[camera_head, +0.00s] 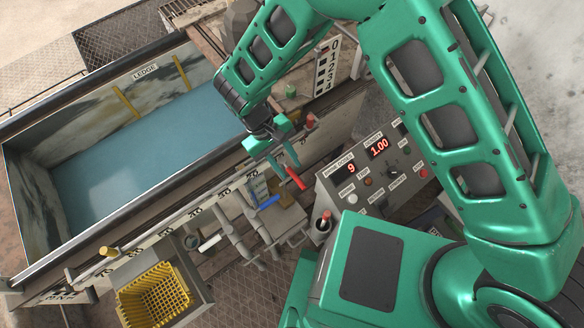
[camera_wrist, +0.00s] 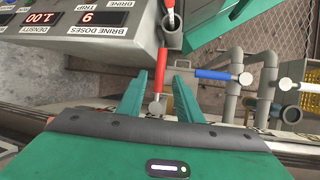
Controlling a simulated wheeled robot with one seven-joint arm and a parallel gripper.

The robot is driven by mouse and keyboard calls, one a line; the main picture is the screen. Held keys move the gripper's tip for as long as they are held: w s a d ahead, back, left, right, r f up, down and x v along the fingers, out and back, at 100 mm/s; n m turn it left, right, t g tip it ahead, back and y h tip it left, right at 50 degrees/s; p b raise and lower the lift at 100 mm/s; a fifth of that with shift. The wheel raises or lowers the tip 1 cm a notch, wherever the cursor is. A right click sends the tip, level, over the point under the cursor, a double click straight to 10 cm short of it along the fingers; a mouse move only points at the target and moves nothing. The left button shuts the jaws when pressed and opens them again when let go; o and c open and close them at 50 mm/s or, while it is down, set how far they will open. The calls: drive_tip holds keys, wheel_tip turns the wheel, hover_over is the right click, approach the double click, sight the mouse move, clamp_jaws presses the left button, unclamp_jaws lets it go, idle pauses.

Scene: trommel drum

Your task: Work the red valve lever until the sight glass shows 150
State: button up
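The red valve lever (camera_head: 297,179) is a red bar beside the tank's near wall in the head view. In the wrist view the red lever (camera_wrist: 160,68) runs from a pale round pivot up between the fingers. My gripper (camera_head: 285,163) is at the lever's upper end in the head view. In the wrist view my gripper (camera_wrist: 160,82) is open, with a gap visible on each side of the lever. I cannot pick out the sight glass or read a level from it.
A blue lever (camera_head: 264,203) and a white lever (camera_head: 209,243) sit on pipes nearby. The control box (camera_head: 345,177) shows 9 and 1.00. A red-tipped handle stands in a grey cup (camera_head: 322,229). The tank (camera_head: 140,150) holds blue liquid; a yellow basket (camera_head: 153,296) is lower left.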

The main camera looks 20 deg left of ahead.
drive_tip(key=v, duration=0.6)
drive_tip(key=shift+r, duration=0.3)
drive_tip(key=shift+a, duration=0.1)
